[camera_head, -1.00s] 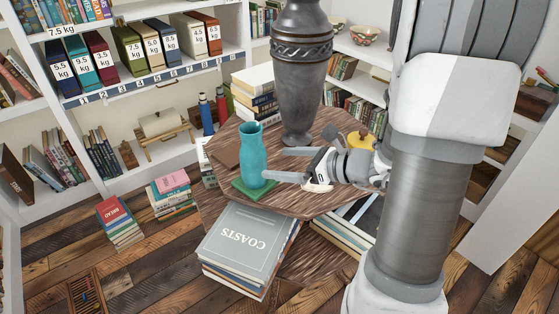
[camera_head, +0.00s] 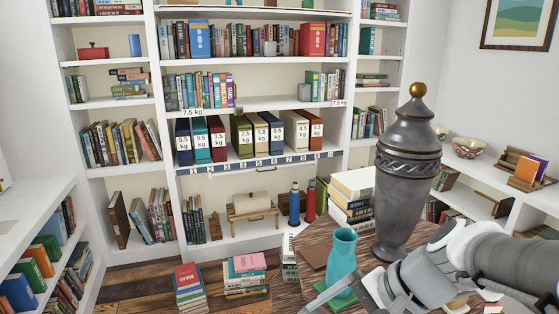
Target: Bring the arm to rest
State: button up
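My gripper (camera_head: 346,297) is at the bottom of the view, right of centre, on my arm (camera_head: 480,262), which reaches in from the right. Its two pale fingers are spread apart, with nothing seen held between them. The gripper's lower side is cut off by the frame edge.
A large grey urn (camera_head: 406,180) with a gold knob stands on the table (camera_head: 315,240) close behind my arm. A book stack (camera_head: 352,200) is beside it. Shelves (camera_head: 250,160) with books and weight-labelled binders line the back wall. Book piles (camera_head: 245,275) stand on the floor, left.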

jog(key=s+d+r+n+t+h, duration=0.3)
jog(key=s+d+r+n+h, duration=0.25)
jog(key=n, duration=0.45)
notch_tip(320, 180, up, 18)
jog(key=w+p, duration=0.1)
jog(key=p, duration=1.7)
jog(key=shift+w+f+h, duration=0.15)
jog(key=shift+h, duration=0.3)
jog(key=shift+d, duration=0.1)
